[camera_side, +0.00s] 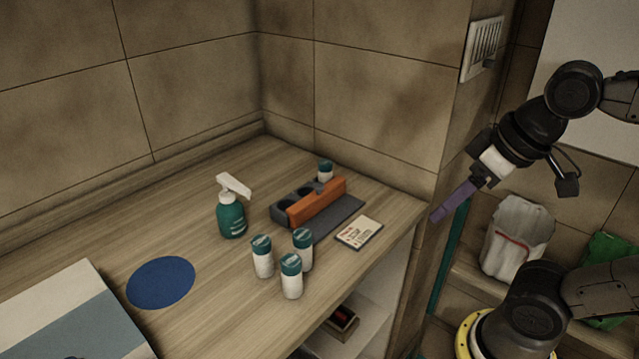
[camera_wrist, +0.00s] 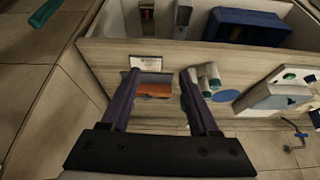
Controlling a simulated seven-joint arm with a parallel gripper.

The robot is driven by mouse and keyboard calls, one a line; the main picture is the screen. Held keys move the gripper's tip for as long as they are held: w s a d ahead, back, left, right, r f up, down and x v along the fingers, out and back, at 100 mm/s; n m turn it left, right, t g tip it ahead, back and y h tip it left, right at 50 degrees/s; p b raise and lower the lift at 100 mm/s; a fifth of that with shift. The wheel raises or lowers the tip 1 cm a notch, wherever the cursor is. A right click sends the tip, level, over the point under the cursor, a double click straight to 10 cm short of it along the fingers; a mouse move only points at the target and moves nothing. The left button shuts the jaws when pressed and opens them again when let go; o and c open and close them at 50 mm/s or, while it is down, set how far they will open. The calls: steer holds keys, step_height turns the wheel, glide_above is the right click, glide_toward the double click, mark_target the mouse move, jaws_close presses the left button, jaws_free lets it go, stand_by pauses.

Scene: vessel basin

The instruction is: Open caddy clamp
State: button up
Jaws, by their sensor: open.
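The caddy (camera_side: 281,212) is a dark grey holder with round openings, standing on the wooden counter. An orange clamp bar (camera_side: 318,201) lies along its front side, and a white bottle with a teal cap (camera_side: 325,171) is at its far end. The orange bar also shows in the wrist view (camera_wrist: 153,90), between my fingers in the picture but well beyond them. My gripper (camera_side: 438,214) has purple fingers, is open and empty, and hangs in the air right of the counter, apart from the caddy. In the wrist view the fingers (camera_wrist: 160,73) are spread wide.
Three white bottles with teal caps (camera_side: 291,277) stand in front of the caddy. A green spray bottle (camera_side: 231,217) is to its left, a small card (camera_side: 359,233) to its right. A blue disc (camera_side: 161,282) lies on the counter. A tiled wall corner (camera_side: 455,150) is close to my gripper.

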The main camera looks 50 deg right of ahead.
steer(key=w+r+g, duration=0.1)
steer(key=w+r, duration=0.6)
steer(key=r, duration=0.1)
steer(key=w+d+r+m+g, duration=0.1)
steer(key=w+r+m, duration=0.15)
steer(key=w, duration=0.65)
steer(key=g, duration=0.3)
glide_above(319, 186)
step_height(319, 186, down, 8)
step_height(319, 186, down, 14)
steer(key=shift+f, duration=0.1)
steer(key=shift+w, duration=0.1)
jaws_close()
